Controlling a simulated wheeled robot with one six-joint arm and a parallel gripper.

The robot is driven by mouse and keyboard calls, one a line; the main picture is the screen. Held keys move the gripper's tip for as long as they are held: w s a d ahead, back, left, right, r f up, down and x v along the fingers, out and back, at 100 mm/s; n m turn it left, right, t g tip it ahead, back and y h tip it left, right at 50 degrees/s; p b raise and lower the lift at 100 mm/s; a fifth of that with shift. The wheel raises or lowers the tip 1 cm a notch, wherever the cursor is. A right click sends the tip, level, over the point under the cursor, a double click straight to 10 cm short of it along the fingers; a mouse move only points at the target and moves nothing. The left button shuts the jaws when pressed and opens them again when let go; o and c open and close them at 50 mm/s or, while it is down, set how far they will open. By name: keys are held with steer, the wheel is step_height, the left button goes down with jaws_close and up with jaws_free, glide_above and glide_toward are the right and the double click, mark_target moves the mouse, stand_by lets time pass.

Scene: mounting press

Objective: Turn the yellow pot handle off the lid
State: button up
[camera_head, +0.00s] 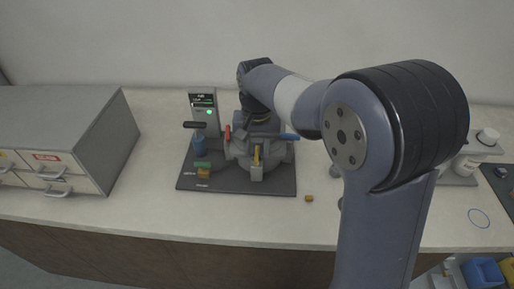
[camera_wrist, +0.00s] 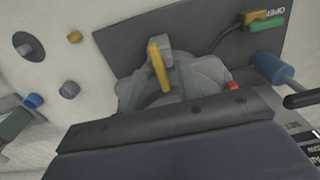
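The yellow pot handle (camera_head: 256,157) stands at the front of the grey round pot and lid (camera_head: 240,148) on the press. It also shows as a tilted yellow bar in the wrist view (camera_wrist: 158,66), on the grey lid's near rim block. My gripper (camera_head: 262,128) is over the top of the pot, behind the yellow handle as seen from the head camera. In the wrist view its dark body (camera_wrist: 170,125) covers the lower part and hides much of the lid. The fingertips cannot be made out, so its opening is unclear. Nothing is visibly held.
A blue cylinder (camera_head: 198,145) with a black lever (camera_head: 195,125) and a lit panel (camera_head: 203,108) stand left on the dark base plate (camera_head: 235,187). A drawer cabinet (camera_head: 70,135) is far left.

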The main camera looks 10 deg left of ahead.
steer(key=shift+f, duration=0.35)
steer(key=shift+c, duration=0.4)
jaws_close()
